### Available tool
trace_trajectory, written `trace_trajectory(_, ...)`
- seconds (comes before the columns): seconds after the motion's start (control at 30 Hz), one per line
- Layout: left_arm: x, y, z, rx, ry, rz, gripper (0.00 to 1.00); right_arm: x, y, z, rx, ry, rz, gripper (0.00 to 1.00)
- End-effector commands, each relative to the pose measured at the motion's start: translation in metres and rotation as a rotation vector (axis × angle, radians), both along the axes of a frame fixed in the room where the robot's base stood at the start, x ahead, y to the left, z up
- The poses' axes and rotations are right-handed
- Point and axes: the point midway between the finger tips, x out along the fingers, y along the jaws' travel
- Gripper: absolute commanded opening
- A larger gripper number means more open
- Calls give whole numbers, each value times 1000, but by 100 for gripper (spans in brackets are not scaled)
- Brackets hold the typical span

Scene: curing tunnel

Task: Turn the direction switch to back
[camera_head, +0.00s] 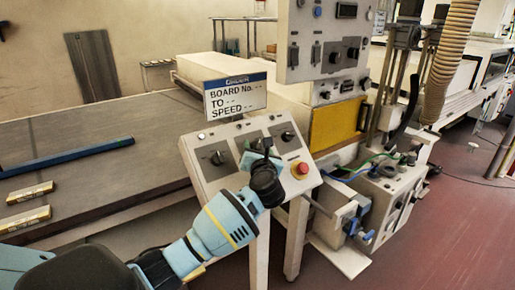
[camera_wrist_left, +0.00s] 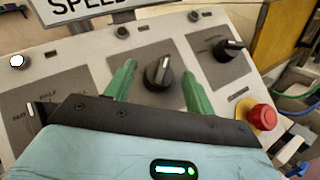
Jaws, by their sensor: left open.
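A sloped control panel (camera_head: 207,184) has three dark rotary knobs on grey plates. In the left wrist view, the middle knob (camera_wrist_left: 158,74) stands between the two green fingers of my left gripper (camera_wrist_left: 159,68), with space on both sides. The gripper is open and holds nothing. In the head view my left gripper (camera_head: 262,150) hides most of the middle plate. The left knob (camera_head: 218,157) and the right knob (camera_head: 287,136) show beside it. Labels on the plates are too small or covered, so I cannot tell which knob is the direction switch. My right gripper is not in view.
A red mushroom button (camera_head: 302,168) sits at the panel's right. A sign (camera_head: 236,97) stands behind the panel, and a grey switch box (camera_head: 323,40) hangs above. A long conveyor table (camera_head: 90,130) lies left. Cables and a small machine (camera_head: 385,200) stand right.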

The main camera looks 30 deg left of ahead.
Motion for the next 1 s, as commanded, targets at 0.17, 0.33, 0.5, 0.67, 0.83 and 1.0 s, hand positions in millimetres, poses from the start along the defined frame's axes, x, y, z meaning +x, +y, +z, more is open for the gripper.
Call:
trace_trajectory(0.17,7,7,0,1,0,1,55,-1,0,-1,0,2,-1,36)
trace_trajectory(0.33,7,7,0,1,-1,1,55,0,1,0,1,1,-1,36)
trace_trajectory(0.5,7,7,0,0,0,1,44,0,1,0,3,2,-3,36)
trace_trajectory(0.67,7,7,0,0,0,0,23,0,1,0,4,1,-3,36)
trace_trajectory(0.83,7,6,0,0,0,0,10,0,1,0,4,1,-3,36)
trace_trajectory(1.0,8,4,0,-6,-11,6,10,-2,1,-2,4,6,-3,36)
